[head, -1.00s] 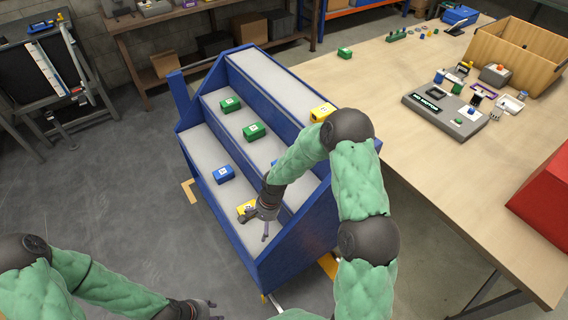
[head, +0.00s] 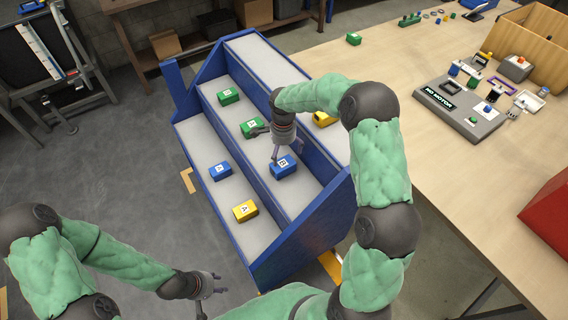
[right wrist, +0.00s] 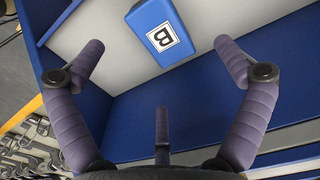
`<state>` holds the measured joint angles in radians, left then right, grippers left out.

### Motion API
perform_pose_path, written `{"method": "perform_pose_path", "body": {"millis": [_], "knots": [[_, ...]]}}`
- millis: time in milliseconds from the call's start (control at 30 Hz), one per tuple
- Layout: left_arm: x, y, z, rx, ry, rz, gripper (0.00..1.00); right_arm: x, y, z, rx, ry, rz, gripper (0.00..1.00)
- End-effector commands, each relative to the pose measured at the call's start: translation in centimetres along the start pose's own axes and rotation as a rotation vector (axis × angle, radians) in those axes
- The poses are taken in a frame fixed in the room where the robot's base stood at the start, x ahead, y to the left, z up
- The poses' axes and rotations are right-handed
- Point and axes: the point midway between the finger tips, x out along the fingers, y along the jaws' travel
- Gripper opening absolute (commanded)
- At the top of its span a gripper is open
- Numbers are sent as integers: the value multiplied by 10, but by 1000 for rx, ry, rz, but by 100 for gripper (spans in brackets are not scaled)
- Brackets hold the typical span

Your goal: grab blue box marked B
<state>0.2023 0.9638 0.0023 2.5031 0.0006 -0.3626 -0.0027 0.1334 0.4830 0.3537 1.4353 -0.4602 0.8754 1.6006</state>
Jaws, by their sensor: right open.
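The blue box marked B (head: 283,167) sits on the middle step of the blue rack (head: 312,246), near its right end. In the right wrist view the blue box (right wrist: 160,32) lies ahead of the fingers, its white B label facing the camera. My right gripper (head: 272,146) is just above and beside it in the head view. In the right wrist view my right gripper (right wrist: 165,62) is open, with nothing between its fingers. My left gripper (head: 212,290) is low at the left, away from the rack, and looks open and empty.
A second blue box (head: 220,171) and a yellow box (head: 245,211) sit on the lowest step. Two green boxes, one at the far left (head: 228,96) and one nearer (head: 251,128), share the middle step. A yellow box (head: 324,118) is on the top step. A wooden table (head: 440,150) stands at right.

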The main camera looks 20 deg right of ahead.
Motion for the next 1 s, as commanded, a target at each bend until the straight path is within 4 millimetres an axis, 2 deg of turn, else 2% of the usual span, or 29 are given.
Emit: {"method": "perform_pose_path", "body": {"millis": [200, 467, 733, 833, 1000], "knots": [[6, -2, 0, -1, -1, 0, 40, 35, 1, 0, -2, -1, 3, 100], [9, -3, 0, 0, 0, 0, 40, 52, 3, -1, -3, -1, 2, 100], [17, -6, 0, 0, 0, 0, 40, 88, 7, -2, -2, -2, 1, 100], [17, -6, 0, 0, 0, 0, 40, 95, 7, -2, -3, -1, 1, 100], [17, -6, 0, 0, 0, 0, 40, 94, 6, -2, -3, -1, -1, 100]]}}
